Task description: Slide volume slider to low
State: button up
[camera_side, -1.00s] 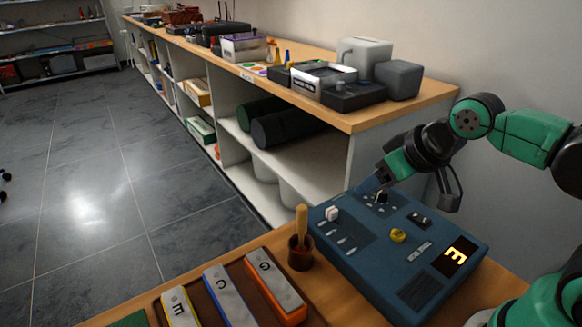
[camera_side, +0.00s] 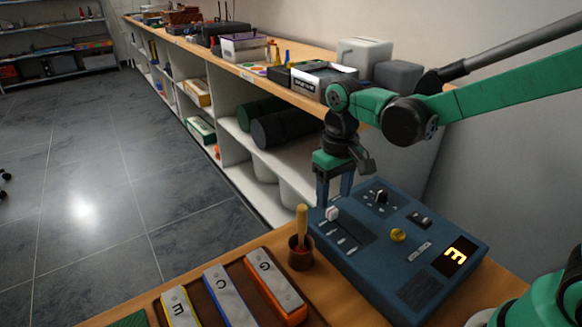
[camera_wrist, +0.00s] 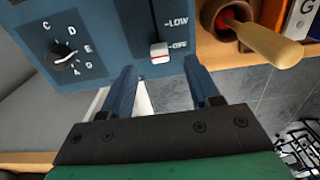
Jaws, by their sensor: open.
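The blue instrument box (camera_side: 378,268) lies on the wooden bench. Its volume slider has a white knob (camera_side: 332,213) at the far left end of its panel. In the wrist view the white knob (camera_wrist: 158,51) is level with the OFF label (camera_wrist: 178,45), and the LOW label (camera_wrist: 177,21) is further up the slot (camera_wrist: 154,22). My gripper (camera_side: 334,194) points down just behind the knob in the side view. In the wrist view my gripper (camera_wrist: 160,76) is open, its fingers on either side of the knob's line, with nothing between them. Contact with the knob is not visible.
A black lettered dial (camera_wrist: 62,55), a yellow button (camera_side: 398,235) and a lit display (camera_side: 456,256) are on the box. A cup with a wooden-handled mallet (camera_side: 301,240) stands close to its left. Chime bars (camera_side: 275,287) lie in front.

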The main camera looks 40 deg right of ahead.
aim_at(332, 210)
jog(key=shift+f, duration=1.65)
grip_shut()
